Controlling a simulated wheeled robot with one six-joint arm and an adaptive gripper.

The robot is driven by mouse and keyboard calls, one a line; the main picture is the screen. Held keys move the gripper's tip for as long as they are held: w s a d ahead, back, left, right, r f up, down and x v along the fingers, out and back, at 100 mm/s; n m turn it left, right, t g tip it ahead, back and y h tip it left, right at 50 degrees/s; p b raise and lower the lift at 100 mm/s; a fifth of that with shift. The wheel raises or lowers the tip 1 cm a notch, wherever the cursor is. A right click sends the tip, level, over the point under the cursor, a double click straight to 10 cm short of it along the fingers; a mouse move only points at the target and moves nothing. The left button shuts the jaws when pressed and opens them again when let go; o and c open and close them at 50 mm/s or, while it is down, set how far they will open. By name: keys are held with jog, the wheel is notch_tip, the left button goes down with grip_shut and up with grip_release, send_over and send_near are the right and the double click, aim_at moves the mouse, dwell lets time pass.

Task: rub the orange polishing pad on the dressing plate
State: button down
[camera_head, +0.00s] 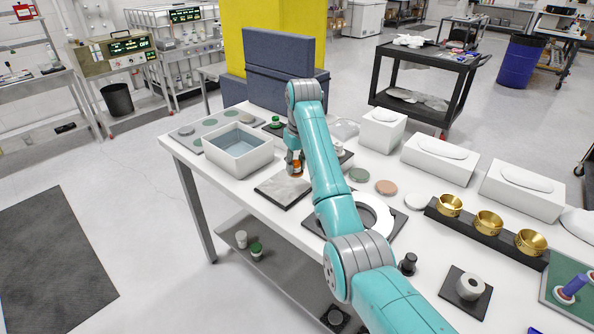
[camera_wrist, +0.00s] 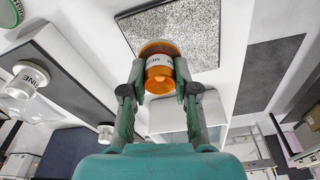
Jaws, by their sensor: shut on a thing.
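My gripper (camera_head: 295,160) is shut on the orange polishing pad (camera_head: 297,170). In the wrist view my gripper (camera_wrist: 160,88) has a finger on each side of the pad's white-labelled holder, and the orange pad (camera_wrist: 158,48) shows beyond the fingertips. The dressing plate (camera_head: 283,190) is a grey, grainy square on a dark base, on the white table. The pad is at the plate's back right edge in the head view. In the wrist view it overlaps the near edge of the speckled plate (camera_wrist: 190,28). I cannot tell whether it touches the plate.
A white basin (camera_head: 217,158) with bluish contents stands left of the plate. A white ring (camera_head: 384,214) on a dark base lies to the right. Green (camera_head: 358,174) and pinkish (camera_head: 386,187) discs lie behind it. Brass cups (camera_head: 488,222) stand further right. A blue panel (camera_head: 280,85) rises at the back.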

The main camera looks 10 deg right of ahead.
jog(key=shift+r, duration=1.2)
